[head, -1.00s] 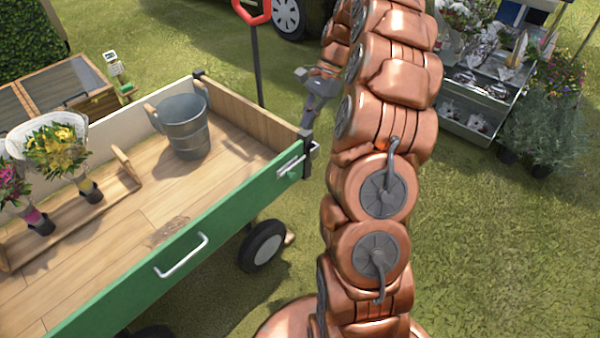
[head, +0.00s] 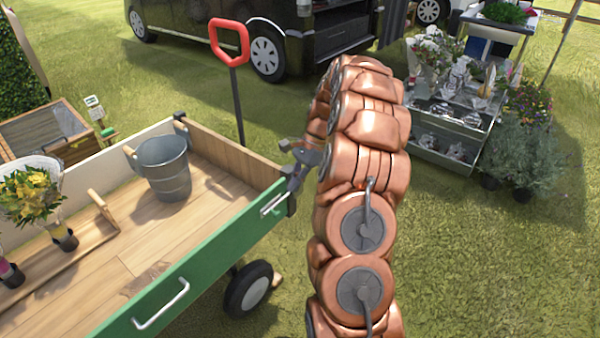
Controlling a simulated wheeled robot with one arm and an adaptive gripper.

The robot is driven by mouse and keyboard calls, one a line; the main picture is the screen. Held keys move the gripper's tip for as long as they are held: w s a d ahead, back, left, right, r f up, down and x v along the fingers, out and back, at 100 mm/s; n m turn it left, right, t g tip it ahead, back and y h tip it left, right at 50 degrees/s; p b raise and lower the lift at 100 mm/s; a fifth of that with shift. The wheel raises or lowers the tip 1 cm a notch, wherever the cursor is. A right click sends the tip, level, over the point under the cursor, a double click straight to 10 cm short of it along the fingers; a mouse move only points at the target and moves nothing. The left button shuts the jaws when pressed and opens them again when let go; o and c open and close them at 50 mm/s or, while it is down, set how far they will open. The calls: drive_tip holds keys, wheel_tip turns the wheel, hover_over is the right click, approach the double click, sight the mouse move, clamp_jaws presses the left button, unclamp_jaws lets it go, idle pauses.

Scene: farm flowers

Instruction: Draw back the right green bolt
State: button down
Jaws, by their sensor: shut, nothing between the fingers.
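The wooden cart has a green side panel (head: 215,255). A silver bolt bar (head: 272,203) lies at this panel's right end, by the dark corner fitting (head: 291,204). My gripper (head: 292,186) is small and grey at the end of my copper arm, pointing down at that corner. It is shut and empty, with its tips at or just above the right end of the bolt. I cannot tell whether they touch. My own wrist hides part of the corner behind it.
A silver handle (head: 162,304) sits lower on the green panel. A metal bucket (head: 165,168) and a yellow bouquet (head: 30,196) stand in the cart. A red pull handle (head: 229,42) rises behind it.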

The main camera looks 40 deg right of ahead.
sight(276, 214)
drive_tip(key=a+x, duration=0.1)
drive_tip(key=x, duration=0.5)
drive_tip(key=shift+a+r, duration=0.1)
drive_tip(key=shift+a, duration=0.05)
drive_tip(key=shift+s+a, duration=0.1)
drive_tip(key=shift+a, duration=0.45)
drive_tip(key=shift+a+f+p, duration=0.3)
drive_tip(key=shift+f, duration=0.05)
drive_tip(key=shift+s+a, duration=0.1)
drive_tip(key=shift+d+r+p, duration=0.2)
drive_tip(key=shift+r+p, duration=0.1)
drive_tip(key=shift+r, duration=0.05)
drive_tip(key=d+p+v, duration=0.1)
drive_tip(key=v, duration=1.2)
drive_tip(key=shift+d+p, duration=0.4)
drive_tip(key=shift+d, duration=0.05)
